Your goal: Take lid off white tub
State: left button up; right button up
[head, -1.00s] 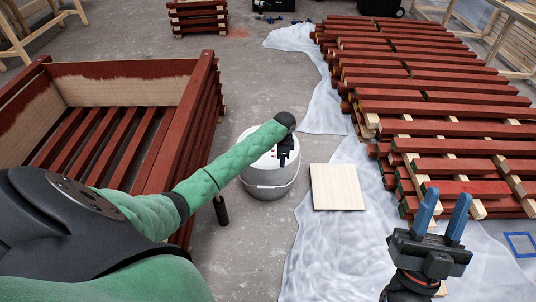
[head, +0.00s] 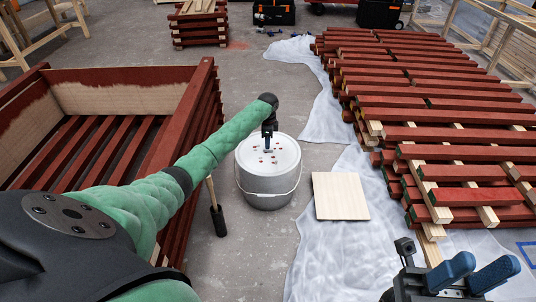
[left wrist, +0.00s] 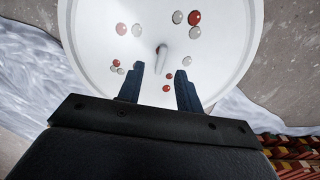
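The white tub (head: 266,190) stands on the floor in the middle of the head view, with its lid (head: 286,150) on. The lid is white with red and grey spots; it fills the top of the left wrist view (left wrist: 95,40). A small upright knob (left wrist: 162,60) stands at its middle. My left gripper (head: 268,147) is over the lid. In the left wrist view its two dark fingers (left wrist: 160,80) are open, with the knob seen between their tips and touching neither; the height gap is unclear. My right gripper (head: 475,275) is open and empty at lower right.
A red-painted slatted crate (head: 205,110) stands close left of the tub, with a dark-tipped brush (head: 217,215) beside it. A pale board (head: 340,196) lies right of the tub on plastic sheeting (head: 345,255). Stacked red battens (head: 440,135) fill the right.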

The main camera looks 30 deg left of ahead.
pick_arm(q)
notch_tip(320, 180, down, 4)
jog(key=shift+w+f+b, duration=0.1)
jog(key=shift+b, duration=0.55)
grip_shut()
